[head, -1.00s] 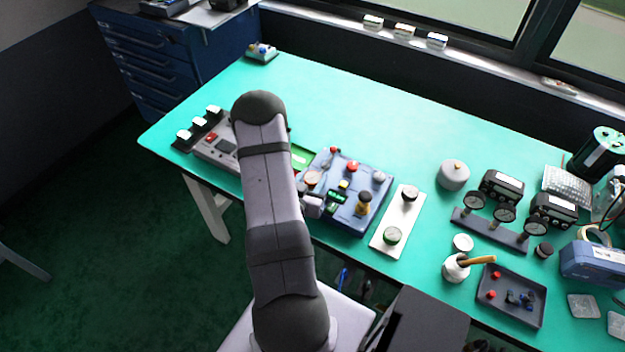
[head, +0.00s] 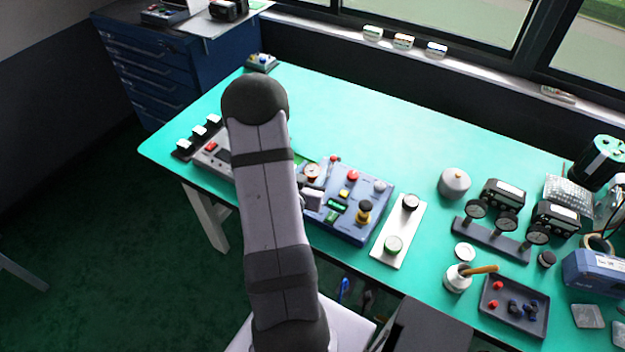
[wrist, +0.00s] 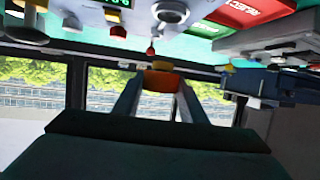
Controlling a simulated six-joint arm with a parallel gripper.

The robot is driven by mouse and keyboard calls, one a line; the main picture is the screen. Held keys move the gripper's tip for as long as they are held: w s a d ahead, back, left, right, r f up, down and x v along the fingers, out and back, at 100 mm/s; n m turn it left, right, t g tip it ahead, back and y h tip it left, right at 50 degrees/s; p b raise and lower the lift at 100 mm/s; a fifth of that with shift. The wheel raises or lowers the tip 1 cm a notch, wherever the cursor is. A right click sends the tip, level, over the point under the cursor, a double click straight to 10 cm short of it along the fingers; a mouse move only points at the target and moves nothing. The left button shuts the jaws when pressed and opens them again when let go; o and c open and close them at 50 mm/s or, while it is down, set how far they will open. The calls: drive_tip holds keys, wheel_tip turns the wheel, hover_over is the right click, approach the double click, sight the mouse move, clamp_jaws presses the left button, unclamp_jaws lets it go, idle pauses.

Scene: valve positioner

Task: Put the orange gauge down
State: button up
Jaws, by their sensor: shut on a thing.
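In the wrist view my gripper (wrist: 158,95) is shut on an orange piece, which I take for the orange gauge (wrist: 160,82). It sits between the two fingertips, and its dial face does not show. In the head view my arm covers most of the gripper, and I cannot make out the held gauge there. The gripper is near the blue control box (head: 350,222) at the table's near edge. I cannot tell whether the held piece touches anything.
A grey panel (head: 212,152) lies left of my arm, and a white plate with two knobs (head: 400,228) lies right of the box. A gauge stand (head: 490,238) and dark tray (head: 513,318) are farther right. The green tabletop (head: 365,125) behind the box is clear.

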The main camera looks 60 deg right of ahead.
sight(313, 170)
drive_tip(key=shift+r, duration=1.55)
